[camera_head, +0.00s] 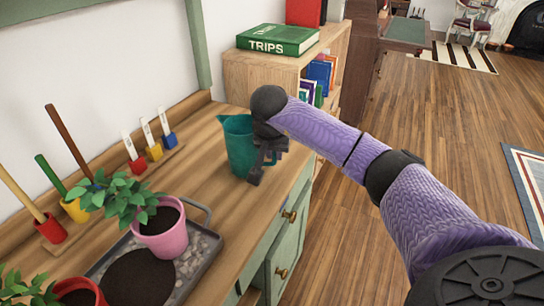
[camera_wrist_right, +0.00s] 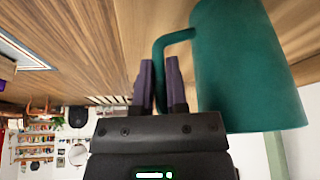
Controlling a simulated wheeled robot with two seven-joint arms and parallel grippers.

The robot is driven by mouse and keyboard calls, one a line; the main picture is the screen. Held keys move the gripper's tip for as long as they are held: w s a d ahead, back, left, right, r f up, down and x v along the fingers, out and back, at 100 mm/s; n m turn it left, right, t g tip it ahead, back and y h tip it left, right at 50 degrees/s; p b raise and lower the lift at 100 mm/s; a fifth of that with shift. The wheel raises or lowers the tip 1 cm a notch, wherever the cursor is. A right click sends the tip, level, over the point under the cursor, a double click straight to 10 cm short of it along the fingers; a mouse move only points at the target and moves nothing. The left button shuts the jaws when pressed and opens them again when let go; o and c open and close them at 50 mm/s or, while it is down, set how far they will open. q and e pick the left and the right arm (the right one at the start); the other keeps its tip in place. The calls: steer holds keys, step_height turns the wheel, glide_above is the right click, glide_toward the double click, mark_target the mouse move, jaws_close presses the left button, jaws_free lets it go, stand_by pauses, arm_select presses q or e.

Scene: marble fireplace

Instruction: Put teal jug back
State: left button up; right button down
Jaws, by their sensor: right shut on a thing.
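The teal jug (camera_head: 238,145) is upright at the right part of the wooden counter, near its front edge and close to the bookshelf. I cannot tell whether its base touches the counter. My right gripper (camera_head: 262,165) is at the jug's right side, shut on its handle. In the right wrist view, the jug (camera_wrist_right: 245,70) fills the upper right, and its handle (camera_wrist_right: 163,48) runs between the two fingers of the gripper (camera_wrist_right: 160,70). My arm hides part of the jug's right side in the head view. My left gripper is not in view.
A grey tray (camera_head: 205,258) with pebbles and a pink plant pot (camera_head: 162,238) stands to the left on the counter (camera_head: 205,135). Small coloured pots with tools line the wall. A bookshelf (camera_head: 250,75) with a green book (camera_head: 277,39) stands behind. Counter between tray and jug is clear.

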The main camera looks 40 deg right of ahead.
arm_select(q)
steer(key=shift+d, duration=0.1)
arm_select(e)
steer(key=shift+r, duration=0.15)
steer(key=c, duration=0.7)
jaws_free()
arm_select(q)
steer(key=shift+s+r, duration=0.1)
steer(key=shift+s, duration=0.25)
arm_select(e)
steer(key=shift+o, duration=0.2)
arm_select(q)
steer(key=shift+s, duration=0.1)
arm_select(e)
steer(key=shift+r, duration=0.15)
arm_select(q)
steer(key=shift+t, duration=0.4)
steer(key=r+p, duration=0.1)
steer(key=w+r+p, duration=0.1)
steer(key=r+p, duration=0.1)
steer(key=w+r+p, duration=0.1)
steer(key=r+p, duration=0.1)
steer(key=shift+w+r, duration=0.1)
arm_select(e)
steer(key=v, duration=1.1)
steer(key=shift+r, duration=0.35)
steer(key=shift+s+a, duration=0.1)
steer(key=shift+s, duration=0.05)
